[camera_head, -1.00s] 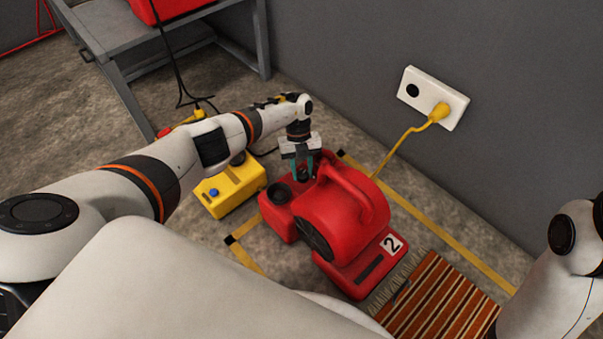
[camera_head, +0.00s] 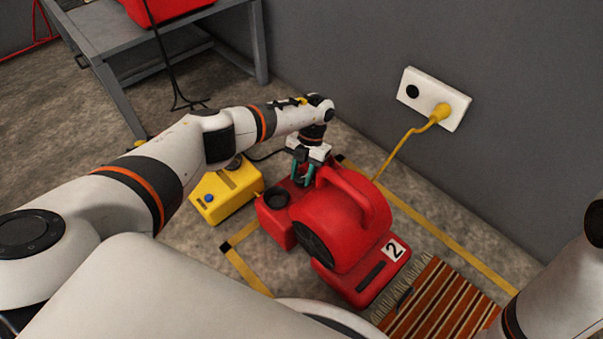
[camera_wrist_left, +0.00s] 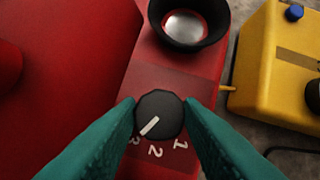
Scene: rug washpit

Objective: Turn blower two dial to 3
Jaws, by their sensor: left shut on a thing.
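The red blower marked 2 (camera_head: 345,235) stands on the floor in the head view. My left gripper (camera_head: 303,182) reaches down onto the red control box at its back left. In the left wrist view, its two teal fingers (camera_wrist_left: 160,117) are shut on the black dial (camera_wrist_left: 158,108), one on each side. The dial's white pointer slants down-left toward the printed 3, which the left finger partly covers. The 2 and 1 show below and to the right. My right gripper is out of view; only part of the right arm shows at the right edge.
A yellow unit with a blue knob (camera_head: 228,193) stands left of the blower. A yellow cord (camera_head: 400,145) runs to the wall socket (camera_head: 432,98). A striped rug (camera_head: 440,302) lies at front right. A grey table (camera_head: 180,45) stands at back left.

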